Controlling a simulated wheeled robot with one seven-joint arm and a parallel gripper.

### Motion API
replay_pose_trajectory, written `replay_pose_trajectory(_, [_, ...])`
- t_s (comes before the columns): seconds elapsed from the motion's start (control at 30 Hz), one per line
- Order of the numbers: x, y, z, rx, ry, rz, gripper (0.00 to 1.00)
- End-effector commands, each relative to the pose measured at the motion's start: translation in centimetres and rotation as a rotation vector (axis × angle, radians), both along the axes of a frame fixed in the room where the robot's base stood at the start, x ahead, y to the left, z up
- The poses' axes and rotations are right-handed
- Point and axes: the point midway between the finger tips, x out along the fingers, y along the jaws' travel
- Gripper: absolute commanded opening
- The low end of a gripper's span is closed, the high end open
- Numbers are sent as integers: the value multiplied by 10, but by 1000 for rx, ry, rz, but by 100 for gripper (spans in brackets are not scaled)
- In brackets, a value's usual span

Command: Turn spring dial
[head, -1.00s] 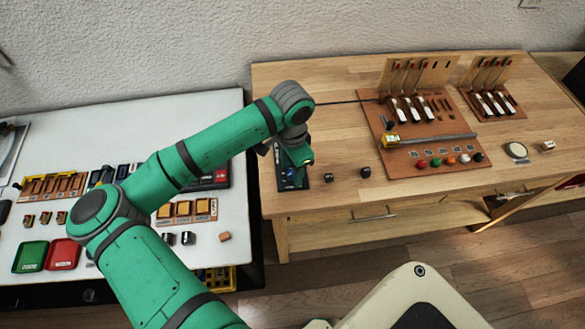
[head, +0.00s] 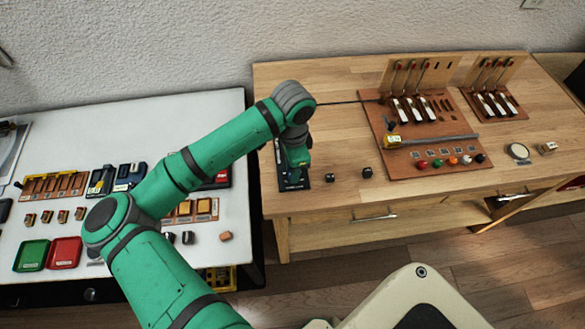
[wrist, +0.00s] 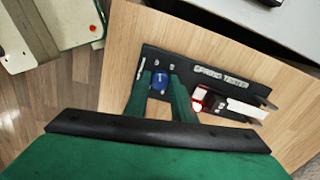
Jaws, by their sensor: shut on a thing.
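The spring tester is a black plate (wrist: 222,84) labelled "SPRING TESTER" on the wooden bench, clearest in the wrist view. A blue dial (wrist: 160,82) sits near one end of it, between the fingers of my gripper (wrist: 159,82). My gripper is shut on the dial, with one green finger on each side. A white block and a small red-ringed part (wrist: 199,98) are further along the plate. In the head view the plate (head: 302,183) lies at the bench's left edge. My gripper is over it there, and my arm hides much of it and the dial.
Two small black blocks (head: 367,172) stand right of the tester. A piano action board (head: 395,166) with hammers, a rail and coloured knobs lies beyond them. A white table (head: 120,125) with trays is at the left, across a narrow gap.

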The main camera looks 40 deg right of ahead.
Motion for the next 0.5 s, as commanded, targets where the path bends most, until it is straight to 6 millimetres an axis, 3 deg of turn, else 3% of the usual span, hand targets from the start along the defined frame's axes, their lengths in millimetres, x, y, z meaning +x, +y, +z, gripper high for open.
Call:
replay_pose_trajectory(0.23, [1,-1,1,-2,-2,0,1])
replay_pose_trajectory(0.27, [1,-1,1,-2,-2,1,30])
replay_pose_trajectory(0.3, [1,-1,1,-2,-2,1,40])
replay_pose_trajectory(0.5, [0,-2,0,-2,-1,-2,42])
